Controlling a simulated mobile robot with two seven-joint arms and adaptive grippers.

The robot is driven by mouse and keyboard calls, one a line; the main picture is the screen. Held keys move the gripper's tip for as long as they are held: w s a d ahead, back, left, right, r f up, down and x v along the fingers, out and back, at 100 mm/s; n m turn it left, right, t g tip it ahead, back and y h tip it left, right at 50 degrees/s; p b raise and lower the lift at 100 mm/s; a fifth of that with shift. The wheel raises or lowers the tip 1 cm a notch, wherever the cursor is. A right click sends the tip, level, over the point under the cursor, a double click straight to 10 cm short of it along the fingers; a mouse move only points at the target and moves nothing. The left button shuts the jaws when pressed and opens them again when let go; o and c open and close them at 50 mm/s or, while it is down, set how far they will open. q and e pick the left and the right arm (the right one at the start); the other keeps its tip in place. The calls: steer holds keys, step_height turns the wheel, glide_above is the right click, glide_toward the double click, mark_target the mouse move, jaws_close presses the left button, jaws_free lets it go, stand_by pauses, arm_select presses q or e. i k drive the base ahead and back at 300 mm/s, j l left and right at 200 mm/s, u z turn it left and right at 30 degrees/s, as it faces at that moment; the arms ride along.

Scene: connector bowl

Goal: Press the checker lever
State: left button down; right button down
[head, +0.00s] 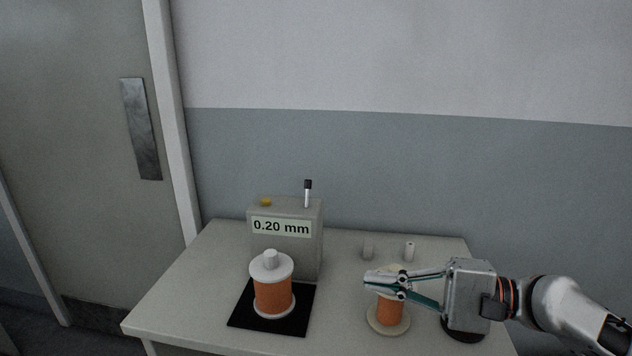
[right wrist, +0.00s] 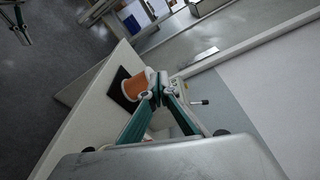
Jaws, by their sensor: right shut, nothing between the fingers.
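The checker (head: 300,262) is a grey box at the back of the table, and its display reads 0.20 mm. Its lever (head: 307,193), a thin white stem with a black tip, stands upright on top at the right. The lever also shows in the right wrist view (right wrist: 199,102). My right gripper (head: 371,280) is shut and empty, to the right of the checker and lower than the lever, apart from both. What looks like my left gripper (right wrist: 22,28) is small at the top left of the right wrist view; its jaws are unclear.
An orange spool (head: 273,291) stands on a black mat (head: 244,314) before the checker. A second orange spool (head: 390,307) is partly hidden behind my right gripper. Two small pale cylinders (head: 409,251) stand behind it. A yellow knob (head: 266,202) sits on the checker's top left.

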mark_target(307, 183)
steer(key=i, duration=1.15)
